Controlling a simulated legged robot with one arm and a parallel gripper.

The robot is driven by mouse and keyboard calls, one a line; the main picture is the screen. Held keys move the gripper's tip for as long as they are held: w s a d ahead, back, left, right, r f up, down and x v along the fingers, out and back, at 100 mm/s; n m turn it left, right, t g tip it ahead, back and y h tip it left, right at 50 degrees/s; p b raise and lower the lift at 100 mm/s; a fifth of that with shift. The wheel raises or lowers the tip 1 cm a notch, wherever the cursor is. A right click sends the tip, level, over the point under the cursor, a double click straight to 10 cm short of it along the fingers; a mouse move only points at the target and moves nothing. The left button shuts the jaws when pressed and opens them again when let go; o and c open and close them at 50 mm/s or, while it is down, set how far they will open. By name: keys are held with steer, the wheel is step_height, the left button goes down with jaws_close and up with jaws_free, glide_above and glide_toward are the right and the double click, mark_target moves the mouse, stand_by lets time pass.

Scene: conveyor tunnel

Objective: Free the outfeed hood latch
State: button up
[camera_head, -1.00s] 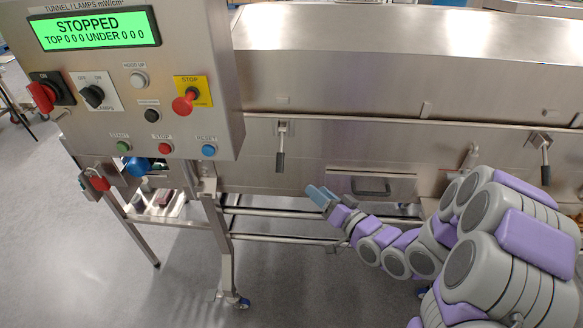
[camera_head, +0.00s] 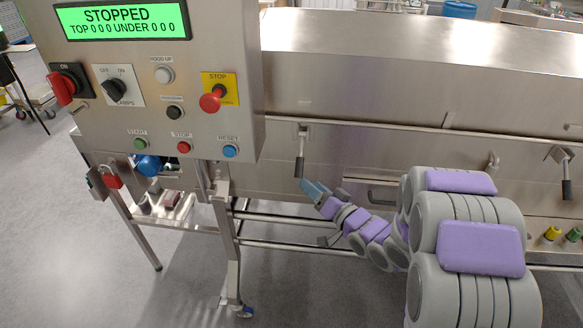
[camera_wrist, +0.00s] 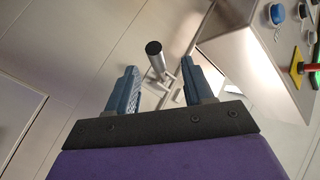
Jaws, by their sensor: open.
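The outfeed hood latch (camera_head: 300,158) is a dark-gripped lever hanging down from a bracket on the front of the steel tunnel, just right of the control box. Another similar latch (camera_head: 565,178) hangs at the far right. My gripper (camera_head: 312,188) is just below the lever's lower end. In the wrist view my gripper (camera_wrist: 155,88) is open, its two blue fingers apart. The latch's black round end (camera_wrist: 153,48) and metal shank lie between and beyond the fingertips. I cannot tell whether either finger touches it.
The control box (camera_head: 160,80) reads STOPPED and carries a red stop button (camera_head: 211,101) and several others. A drawer handle (camera_head: 372,188) is partly behind my arm. A red padlock (camera_head: 112,180) hangs lower left. Steel rails (camera_head: 280,247) run below the tunnel.

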mark_target(298, 165)
steer(key=x, duration=0.3)
steer(key=d+b+x, duration=0.1)
steer(key=x, duration=0.3)
steer(key=w+b+x, duration=0.1)
steer(key=x, duration=0.2)
steer(key=shift+w+r, duration=0.2)
steer(key=shift+w, duration=0.05)
steer(key=shift+d, duration=0.35)
steer(key=shift+c, duration=1.6)
steer(key=shift+s+a, duration=0.15)
steer(key=shift+a, duration=0.3)
steer(key=shift+c, duration=1.4)
steer(key=shift+a, duration=0.15)
steer(key=shift+c, duration=0.9)
steer(key=shift+f, duration=0.1)
jaws_close()
